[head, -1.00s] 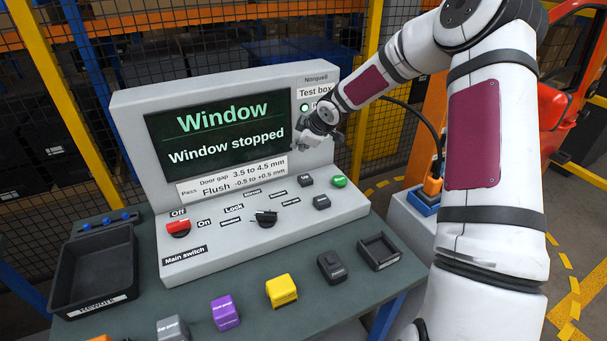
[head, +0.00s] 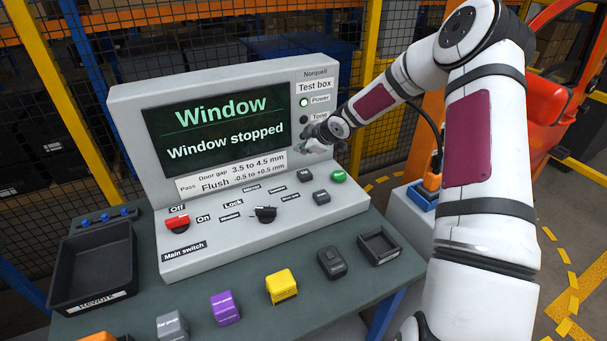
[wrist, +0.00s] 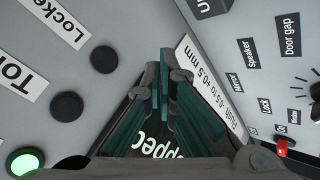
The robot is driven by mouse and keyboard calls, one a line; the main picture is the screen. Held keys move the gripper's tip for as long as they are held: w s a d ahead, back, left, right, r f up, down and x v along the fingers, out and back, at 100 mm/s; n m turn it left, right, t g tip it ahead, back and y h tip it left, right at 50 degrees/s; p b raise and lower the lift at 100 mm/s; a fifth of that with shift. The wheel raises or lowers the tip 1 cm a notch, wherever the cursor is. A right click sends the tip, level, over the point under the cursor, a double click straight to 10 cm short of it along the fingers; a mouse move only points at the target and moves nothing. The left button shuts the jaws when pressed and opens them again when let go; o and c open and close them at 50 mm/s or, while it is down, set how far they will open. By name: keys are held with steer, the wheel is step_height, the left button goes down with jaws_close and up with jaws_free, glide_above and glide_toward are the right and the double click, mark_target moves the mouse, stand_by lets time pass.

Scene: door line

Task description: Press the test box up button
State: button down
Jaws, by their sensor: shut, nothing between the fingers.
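The test box (head: 325,155) is a grey console with a dark screen (head: 215,125) reading "Window stopped". The up button (head: 306,175) is a small dark square key with a white label on its sloped lower panel, at the right. It also shows at the top edge of the wrist view (wrist: 212,6), partly cut off. My gripper (head: 306,151) is in front of the upright face, right of the screen and above the up button, apart from it. In the wrist view its teal fingers (wrist: 164,80) are shut and empty.
A second dark key (head: 321,197) and a green button (head: 338,176) sit close to the up button. A black selector (head: 265,214) and a red main switch (head: 177,222) are further left. Coloured blocks, a small tray (head: 379,247) and a rework bin (head: 95,268) stand on the table.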

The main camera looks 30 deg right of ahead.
mark_target(303, 174)
steer(key=shift+f+b, duration=1.3)
steer(key=shift+f, duration=1.7)
steer(key=shift+f, duration=0.1)
steer(key=shift+f, duration=0.35)
